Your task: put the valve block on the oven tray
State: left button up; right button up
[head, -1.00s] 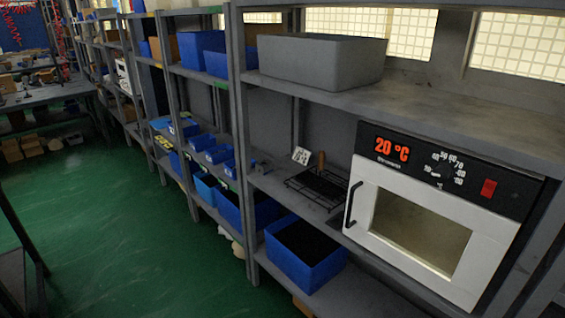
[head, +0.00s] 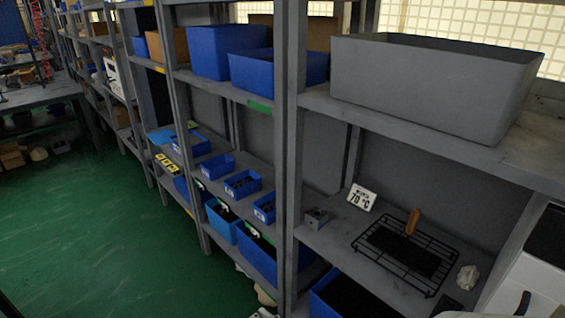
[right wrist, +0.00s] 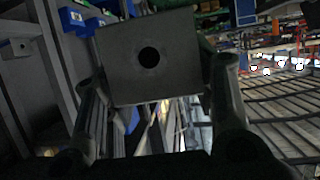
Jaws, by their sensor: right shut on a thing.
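A grey valve block (right wrist: 128,78) with a round dark hole fills the middle of the right wrist view. My right gripper (right wrist: 156,88) is shut on it, with one finger on each side. The oven tray, a black wire rack with a dark plate on it (head: 431,283), lies on the middle shelf in the head view. Another small grey block (head: 316,218) stands on that shelf, left of the tray and apart from it.
A sign reading 70 °C (head: 361,198) stands behind the tray. A wooden-handled tool (head: 413,222) and a pale lump (head: 467,278) are near it. The white oven (head: 535,275) is cut off at right. A grey bin (head: 425,85) stands on the shelf above.

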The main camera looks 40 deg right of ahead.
aim_at(387, 241)
jog(key=i+z, duration=0.45)
jog(key=i+j+z, duration=0.65)
jog(key=i+z, duration=0.2)
jog(key=i+j+z, duration=0.2)
jog(key=z, duration=0.2)
jog(key=i+j+z, duration=0.25)
jog(key=z, duration=0.15)
jog(key=i+j+z, duration=0.15)
jog(key=j+z, duration=0.25)
jog(key=i+j+z, duration=0.15)
jog(key=j+z, duration=0.25)
